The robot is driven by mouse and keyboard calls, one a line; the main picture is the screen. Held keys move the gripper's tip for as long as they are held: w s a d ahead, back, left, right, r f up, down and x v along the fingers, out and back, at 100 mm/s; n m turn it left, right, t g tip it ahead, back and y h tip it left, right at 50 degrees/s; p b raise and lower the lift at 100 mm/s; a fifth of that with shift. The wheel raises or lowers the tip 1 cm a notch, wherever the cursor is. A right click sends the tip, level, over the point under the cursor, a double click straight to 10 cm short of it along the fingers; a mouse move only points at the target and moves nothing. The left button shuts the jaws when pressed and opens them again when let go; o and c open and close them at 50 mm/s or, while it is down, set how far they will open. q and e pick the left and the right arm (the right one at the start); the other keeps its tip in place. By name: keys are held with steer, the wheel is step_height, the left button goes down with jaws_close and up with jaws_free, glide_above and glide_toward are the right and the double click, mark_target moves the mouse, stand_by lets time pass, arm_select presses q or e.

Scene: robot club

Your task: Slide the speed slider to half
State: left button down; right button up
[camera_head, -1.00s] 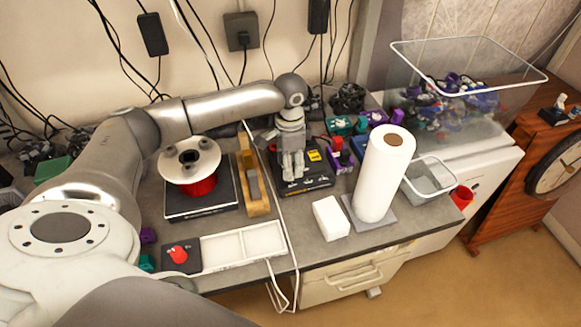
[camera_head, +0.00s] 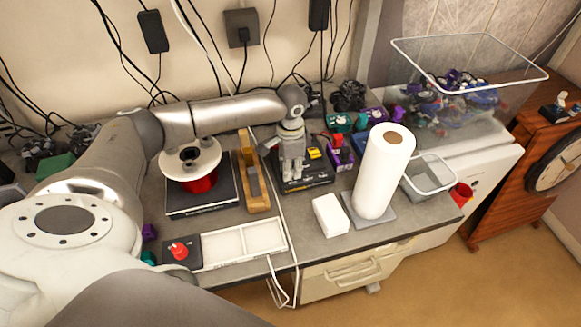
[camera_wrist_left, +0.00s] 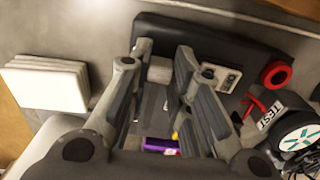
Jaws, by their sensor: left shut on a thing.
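In the left wrist view the box (camera_wrist_left: 205,42) lies beyond the fingers. A pale grey block-like knob (camera_wrist_left: 159,70), seemingly the speed slider, sits between the fingertips of my left gripper (camera_wrist_left: 160,84), which is shut on it. The slider's track and scale are hidden, so its setting cannot be read. My right gripper is not in view.
A paper towel roll (camera_head: 384,172) and a white block (camera_head: 330,214) stand to the right. Purple and teal parts crowd behind the box.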

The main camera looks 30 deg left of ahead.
mark_target(306, 172)
arm_select(q)
steer(key=shift+w+d, duration=0.25)
steer(key=shift+w, duration=0.05)
steer(key=shift+w+d, duration=1.25)
steer(key=shift+w, duration=0.25)
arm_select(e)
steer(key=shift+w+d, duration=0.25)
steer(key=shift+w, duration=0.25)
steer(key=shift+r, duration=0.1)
arm_select(q)
steer(key=c, duration=1.3)
jaws_free()
steer(key=shift+s, duration=0.1)
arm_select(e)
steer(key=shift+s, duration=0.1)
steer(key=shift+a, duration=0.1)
arm_select(q)
steer(key=shift+r, duration=0.15)
step_height(306, 172, up, 12)
steer(key=shift+f, duration=0.1)
